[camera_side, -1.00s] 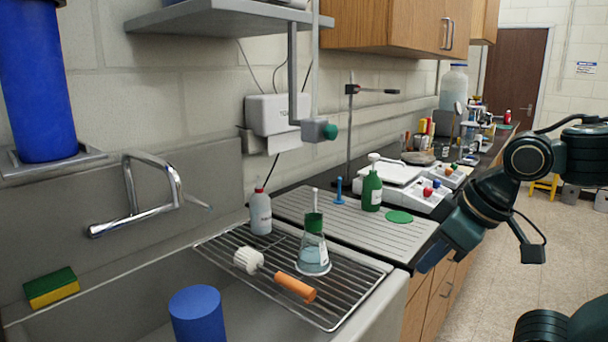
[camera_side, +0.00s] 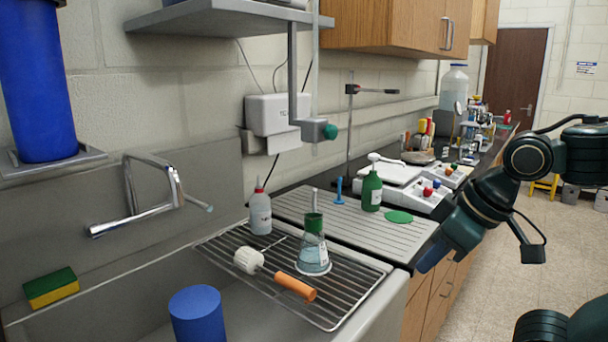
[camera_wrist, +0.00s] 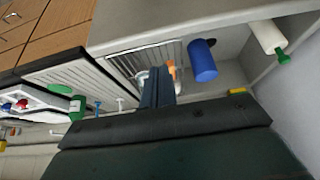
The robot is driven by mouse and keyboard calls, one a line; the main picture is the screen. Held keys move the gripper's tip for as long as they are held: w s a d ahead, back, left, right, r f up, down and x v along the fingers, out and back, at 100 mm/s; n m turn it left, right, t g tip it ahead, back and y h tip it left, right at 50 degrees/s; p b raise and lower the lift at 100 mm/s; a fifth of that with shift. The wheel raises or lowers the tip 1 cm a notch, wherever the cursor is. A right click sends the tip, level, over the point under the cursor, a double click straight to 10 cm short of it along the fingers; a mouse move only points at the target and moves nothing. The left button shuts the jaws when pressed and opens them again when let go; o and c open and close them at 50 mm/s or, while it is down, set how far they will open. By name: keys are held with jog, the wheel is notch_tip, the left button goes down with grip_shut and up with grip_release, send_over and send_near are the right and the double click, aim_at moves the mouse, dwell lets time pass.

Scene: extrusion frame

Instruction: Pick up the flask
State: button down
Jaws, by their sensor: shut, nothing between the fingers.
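The flask (camera_side: 313,256) is a clear conical glass with a green band at its neck and pale blue liquid inside. It stands upright on a wire rack (camera_side: 345,315) over the sink, with a thin pale rod rising from its mouth. My gripper (camera_side: 428,262) is to the right of the flask and apart from it, beyond the counter's front edge. In the wrist view my gripper's fingers (camera_wrist: 157,88) are together with nothing visible between them. They cover part of the rack there, and I cannot make out the flask clearly.
A brush with an orange handle (camera_side: 294,288) lies in front of the flask. A white squeeze bottle (camera_side: 260,214) stands behind it to the left. A blue cylinder (camera_side: 197,315) is at the front. A green bottle (camera_side: 371,191) stands on the ribbed board (camera_side: 345,222).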

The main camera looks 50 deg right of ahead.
jog(key=c, duration=0.5)
grip_release()
jog(key=w+d+f+n+t+y, duration=0.1)
jog(key=w+f+n+y, duration=0.15)
jog(key=w, duration=0.45)
jog(key=w+d+f+n+y, duration=0.2)
jog(key=w+f+n, duration=0.15)
jog(key=w, duration=0.25)
jog(key=w+d+t, duration=0.1)
jog(key=d+t, duration=0.1)
jog(key=d, duration=0.1)
jog(key=w+d+f+m+t, duration=0.1)
jog(key=w+d+t, duration=0.1)
jog(key=d, duration=0.2)
jog(key=w+d+f+m+t, duration=0.1)
jog(key=w+d+t, duration=0.1)
jog(key=d, duration=0.2)
jog(key=shift+w+d, duration=0.1)
jog(key=shift+w, duration=0.1)
